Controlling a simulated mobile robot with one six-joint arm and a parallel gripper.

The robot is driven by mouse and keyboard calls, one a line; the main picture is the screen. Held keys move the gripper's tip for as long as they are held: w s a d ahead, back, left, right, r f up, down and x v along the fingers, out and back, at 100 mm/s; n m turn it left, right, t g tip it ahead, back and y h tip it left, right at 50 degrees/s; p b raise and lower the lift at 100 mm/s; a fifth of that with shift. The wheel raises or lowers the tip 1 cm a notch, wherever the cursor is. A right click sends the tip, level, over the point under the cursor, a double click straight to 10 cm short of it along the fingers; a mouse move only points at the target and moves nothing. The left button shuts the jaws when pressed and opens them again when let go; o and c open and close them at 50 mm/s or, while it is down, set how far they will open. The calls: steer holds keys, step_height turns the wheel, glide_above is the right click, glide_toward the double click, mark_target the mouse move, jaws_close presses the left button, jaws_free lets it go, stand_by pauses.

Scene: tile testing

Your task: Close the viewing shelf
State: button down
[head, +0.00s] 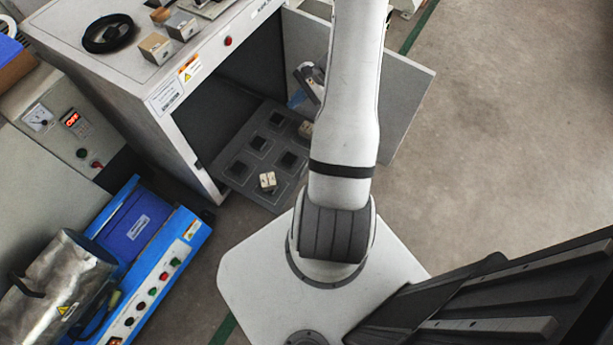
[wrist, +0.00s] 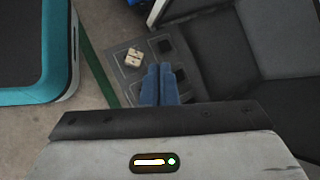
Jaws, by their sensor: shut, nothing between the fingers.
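The viewing shelf (head: 263,162) is a dark grey tray with several square pockets. In the head view it sticks out of the front of the white cabinet (head: 150,85). A small beige tile piece (head: 267,181) sits at its near end, and another piece shows partly beside my arm. In the wrist view the shelf (wrist: 125,86) lies beyond my fingertips, with a beige piece (wrist: 133,58) on it. My gripper (wrist: 160,72) has blue fingers pressed together, empty. In the head view my gripper (head: 297,98) is mostly hidden by my arm, near the shelf's right side; contact cannot be told.
The cabinet door (head: 408,95) stands open to the right. A black ring (head: 108,33) and small boxes (head: 156,47) sit on the cabinet top. A blue machine (head: 150,260) stands at the left. The floor at the right is clear.

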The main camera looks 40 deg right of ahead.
steer(key=s+d+f+m+t+h+b, duration=0.1)
steer(key=s+d+f+m+t+b, duration=0.2)
steer(key=f, duration=1)
steer(key=s+d+f+m+h+b, duration=0.15)
steer(key=s+f+m, duration=0.45)
steer(key=f, duration=0.7)
steer(key=s+d+f+m+t+b, duration=0.2)
steer(key=s+d+f+m+b, duration=0.15)
steer(key=f, duration=1.05)
steer(key=w+a+f+b, duration=0.2)
steer(key=w+a+f, duration=0.3)
steer(key=w, duration=0.4)
steer(key=shift+a+f+m+b, duration=0.15)
steer(key=shift+a+m+b, duration=0.25)
steer(key=shift+a, duration=0.2)
